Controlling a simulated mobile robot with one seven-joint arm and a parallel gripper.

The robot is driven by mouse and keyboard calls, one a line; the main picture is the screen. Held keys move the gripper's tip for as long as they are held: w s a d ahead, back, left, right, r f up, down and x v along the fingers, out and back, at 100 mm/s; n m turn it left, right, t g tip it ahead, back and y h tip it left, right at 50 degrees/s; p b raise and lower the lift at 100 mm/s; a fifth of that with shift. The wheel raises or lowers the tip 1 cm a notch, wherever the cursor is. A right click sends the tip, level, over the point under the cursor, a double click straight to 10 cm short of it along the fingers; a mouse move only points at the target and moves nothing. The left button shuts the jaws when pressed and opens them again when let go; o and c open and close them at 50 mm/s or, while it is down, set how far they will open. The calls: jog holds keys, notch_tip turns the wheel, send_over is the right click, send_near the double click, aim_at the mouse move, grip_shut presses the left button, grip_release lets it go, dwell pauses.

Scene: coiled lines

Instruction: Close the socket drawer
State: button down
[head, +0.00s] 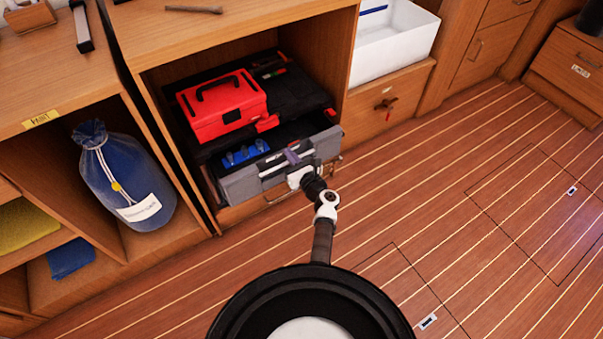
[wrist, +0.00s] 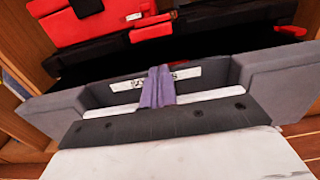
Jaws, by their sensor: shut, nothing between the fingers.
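The grey socket drawer (head: 240,186) is pulled out of the black toolbox (head: 293,93) in the open cupboard bay. Blue items (head: 245,153) show inside the drawer. In the wrist view the drawer front (wrist: 225,100) spans the picture, with a partly hidden white label (wrist: 128,83). My gripper (head: 291,157) is at the outside of the drawer front, right of its middle in the head view. Its purple fingers (wrist: 157,72) are together and empty, pointing at the label. I cannot tell whether they touch the front.
A red case (head: 220,105) sits on the toolbox. The cupboard walls stand close on both sides of the drawer. A blue bag (head: 122,178) stands in the left bay, and a white bin (head: 390,45) stands to the right. The plank floor (head: 440,200) is clear.

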jog(key=b+x, duration=0.3)
jog(key=x, duration=0.5)
